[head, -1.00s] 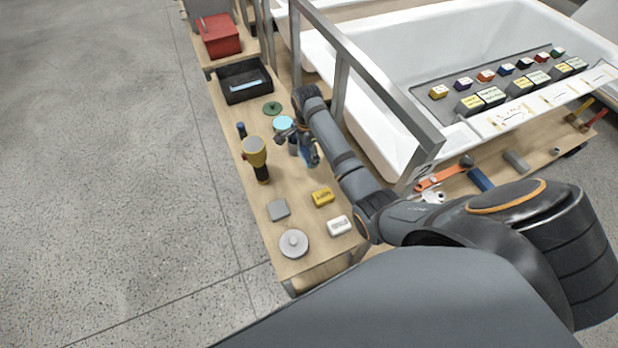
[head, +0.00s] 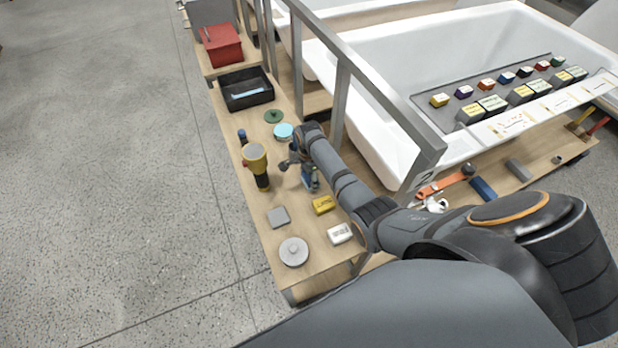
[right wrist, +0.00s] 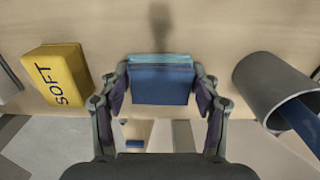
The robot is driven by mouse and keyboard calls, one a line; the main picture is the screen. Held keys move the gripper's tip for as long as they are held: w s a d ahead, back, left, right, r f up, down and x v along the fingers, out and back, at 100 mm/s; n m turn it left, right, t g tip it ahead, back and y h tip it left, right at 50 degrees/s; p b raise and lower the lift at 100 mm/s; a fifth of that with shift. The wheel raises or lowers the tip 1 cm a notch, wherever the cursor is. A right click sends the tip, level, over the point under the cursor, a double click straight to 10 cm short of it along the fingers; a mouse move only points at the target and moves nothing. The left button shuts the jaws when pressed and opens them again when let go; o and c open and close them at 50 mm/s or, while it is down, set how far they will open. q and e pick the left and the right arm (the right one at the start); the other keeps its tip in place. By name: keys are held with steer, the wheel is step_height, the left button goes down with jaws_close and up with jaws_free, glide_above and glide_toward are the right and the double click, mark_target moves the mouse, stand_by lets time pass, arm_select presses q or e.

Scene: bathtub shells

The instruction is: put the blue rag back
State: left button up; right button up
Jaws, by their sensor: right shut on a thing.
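The blue rag (right wrist: 160,85) is a folded, flat-sided bundle with a paler teal strip along its top edge in the right wrist view. My right gripper (right wrist: 161,88) is shut on it, with one finger at each side. In the head view, the right gripper (head: 306,176) holds the rag (head: 312,182) over the narrow wooden table, close behind the yellow block; whether the rag touches the table is unclear. My left gripper is not in view.
A yellow SOFT block (right wrist: 56,76) and a grey cup (right wrist: 275,88) with a blue thing inside flank the gripper. A yellow-black torch (head: 257,165), grey lidded disc (head: 293,252) and white block (head: 340,234) stand nearby. A black tray (head: 246,98) and metal frame (head: 340,95) lie farther back.

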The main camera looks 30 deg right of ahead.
mark_target(309, 177)
steer(key=o, duration=1.5)
steer(key=shift+c, duration=0.2)
steer(key=shift+r, duration=0.2)
step_height(309, 177, up, 12)
steer(key=shift+p, duration=0.45)
steer(key=shift+s+f, duration=0.1)
steer(key=shift+f, duration=0.05)
